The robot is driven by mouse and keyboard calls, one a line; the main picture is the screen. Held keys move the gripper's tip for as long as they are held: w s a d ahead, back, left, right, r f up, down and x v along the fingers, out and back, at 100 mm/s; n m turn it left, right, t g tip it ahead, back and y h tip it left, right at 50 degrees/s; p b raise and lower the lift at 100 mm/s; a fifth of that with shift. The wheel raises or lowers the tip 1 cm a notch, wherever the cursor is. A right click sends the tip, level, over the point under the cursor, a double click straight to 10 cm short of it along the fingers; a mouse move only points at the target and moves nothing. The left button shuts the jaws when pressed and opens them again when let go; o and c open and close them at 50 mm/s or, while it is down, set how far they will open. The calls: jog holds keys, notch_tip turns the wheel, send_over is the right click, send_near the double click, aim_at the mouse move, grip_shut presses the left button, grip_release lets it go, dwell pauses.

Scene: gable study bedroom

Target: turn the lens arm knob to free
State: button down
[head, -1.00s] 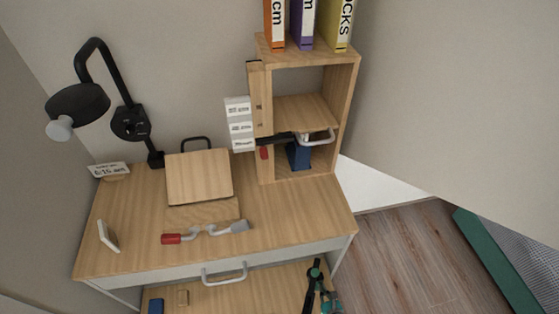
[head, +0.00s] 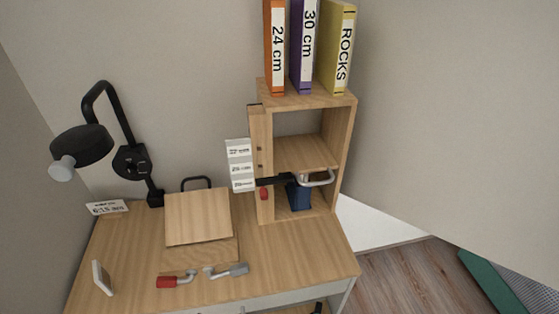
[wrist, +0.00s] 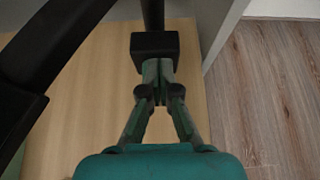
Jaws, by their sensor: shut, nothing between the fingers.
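A black jointed lens arm stands at the back left of the desk in the head view. Its round black joint knob (head: 130,160) sits low on the arm, beside the wall. Its dark round head (head: 82,146) hangs to the left with a pale grey end piece (head: 62,170). I cannot read any setting on the knob. My gripper (wrist: 158,78) shows in the wrist view with its green fingers together, shut and empty. It is over light wood, far from the lens arm. In the head view only a dark tip of my arm shows at the bottom edge.
A wooden shelf (head: 262,172) with upright binders stands at the back right of the desk (head: 300,255). Wooden floor (head: 405,270) lies right.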

jog(key=shift+s+a, duration=0.25)
jog(key=shift+a, duration=0.35)
dwell(0.5)
jog(key=shift+r, duration=0.35)
jog(key=shift+s+d, duration=0.2)
jog(key=shift+s, duration=0.75)
jog(key=shift+s+d, duration=0.15)
jog(key=shift+s, duration=0.85)
jog(key=shift+s+d, duration=0.2)
jog(key=shift+s, duration=0.75)
jog(key=shift+s+d+f, duration=0.1)
jog(key=shift+s+d, duration=0.2)
jog(key=shift+d, duration=0.25)
jog(key=shift+w+a, duration=0.25)
jog(key=shift+w, duration=0.9)
jog(key=shift+w+a, duration=0.25)
jog(key=shift+w, duration=0.85)
jog(key=shift+w+a, duration=0.25)
jog(key=shift+w, duration=0.9)
jog(key=shift+f, duration=0.25)
jog(key=shift+s+a, duration=0.1)
